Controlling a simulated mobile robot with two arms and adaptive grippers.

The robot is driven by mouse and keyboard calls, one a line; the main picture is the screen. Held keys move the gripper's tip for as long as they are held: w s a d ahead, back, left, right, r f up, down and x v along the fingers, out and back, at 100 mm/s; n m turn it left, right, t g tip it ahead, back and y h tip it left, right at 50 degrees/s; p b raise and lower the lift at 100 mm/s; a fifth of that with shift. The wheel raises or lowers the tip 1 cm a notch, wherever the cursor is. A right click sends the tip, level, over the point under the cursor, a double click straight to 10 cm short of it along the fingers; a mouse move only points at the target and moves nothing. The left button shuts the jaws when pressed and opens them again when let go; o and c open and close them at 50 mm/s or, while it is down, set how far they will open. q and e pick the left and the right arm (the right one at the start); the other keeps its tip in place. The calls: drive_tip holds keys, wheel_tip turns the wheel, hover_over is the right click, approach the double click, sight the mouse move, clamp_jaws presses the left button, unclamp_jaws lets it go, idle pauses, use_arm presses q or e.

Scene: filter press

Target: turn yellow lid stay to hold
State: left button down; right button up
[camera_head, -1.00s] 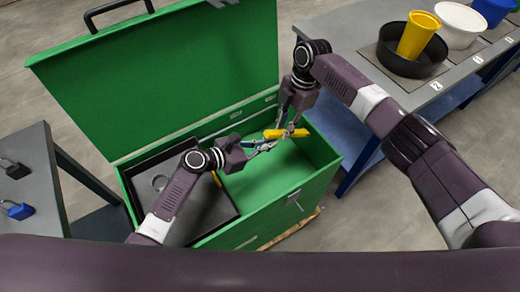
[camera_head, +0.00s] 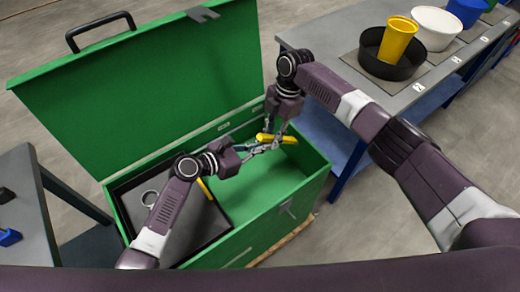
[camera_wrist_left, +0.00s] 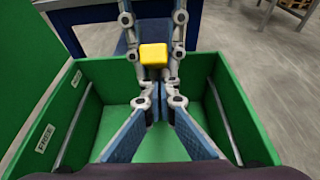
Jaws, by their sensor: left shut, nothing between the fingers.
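A yellow bar (camera_head: 275,138), apparently the lid stay, lies across the back right part of the open green chest (camera_head: 310,185). Its squared yellow end (camera_wrist_left: 153,54) shows in the left wrist view. My right gripper (camera_head: 272,130) reaches down from above, with its fingers on both sides of the bar, seemingly shut on it. My left gripper (camera_head: 262,148) is shut and empty, its tips just beside the bar. Whether they touch it is unclear. A label reading FREE (camera_wrist_left: 45,138) sits on the chest's inner wall in the left wrist view. The pivot of the bar is hidden.
The green lid (camera_head: 150,85) stands open behind. A dark tray (camera_head: 180,240) with a ring (camera_head: 149,198) and a thin yellow strip (camera_head: 204,188) fills the chest's left side. A grey bench (camera_head: 440,85) with containers is at right, a grey table (camera_head: 20,190) at left.

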drive_tip(key=shift+o, duration=1.4)
drive_tip(key=shift+f, duration=0.1)
